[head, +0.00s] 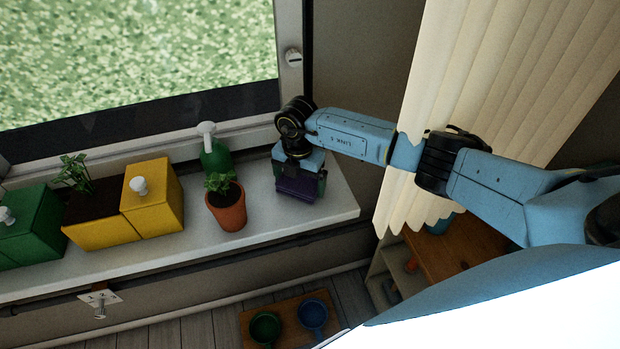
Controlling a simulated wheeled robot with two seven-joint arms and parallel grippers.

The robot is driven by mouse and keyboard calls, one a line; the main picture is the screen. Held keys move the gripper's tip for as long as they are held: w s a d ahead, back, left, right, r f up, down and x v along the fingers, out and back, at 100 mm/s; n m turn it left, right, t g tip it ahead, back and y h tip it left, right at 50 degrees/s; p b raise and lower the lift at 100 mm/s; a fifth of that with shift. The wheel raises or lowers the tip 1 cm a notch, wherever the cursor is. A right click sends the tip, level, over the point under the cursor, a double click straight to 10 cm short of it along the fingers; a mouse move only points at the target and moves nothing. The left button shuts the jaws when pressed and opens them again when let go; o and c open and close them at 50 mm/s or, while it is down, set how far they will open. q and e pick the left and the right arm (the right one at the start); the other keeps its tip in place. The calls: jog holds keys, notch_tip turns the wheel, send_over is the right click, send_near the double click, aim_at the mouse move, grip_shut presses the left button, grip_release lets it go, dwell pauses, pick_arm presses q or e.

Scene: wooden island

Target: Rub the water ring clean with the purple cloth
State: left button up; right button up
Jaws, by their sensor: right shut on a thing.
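My right gripper (300,181) points down over the right end of the white window sill (341,201). It is shut on the purple cloth (296,192), a dark purple block-like piece at or just above the sill surface. I cannot tell for sure whether the cloth touches the sill. No water ring shows; the gripper and cloth hide the patch of sill beneath them. My left gripper is not in view.
A pleated curtain (480,80) hangs at right. Bare sill lies right of the cloth.

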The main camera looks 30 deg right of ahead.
aim_at(272, 196)
jog(key=shift+w+a+b, duration=0.25)
jog(key=shift+a, duration=0.9)
jog(key=shift+w+a+b, duration=0.25)
jog(key=shift+w+a, duration=0.05)
jog(key=shift+a, duration=0.9)
jog(key=shift+w+a+b, duration=0.25)
jog(key=shift+a, duration=0.9)
jog(key=shift+r, duration=0.1)
notch_tip(272, 196, up, 6)
jog(key=p, duration=0.5)
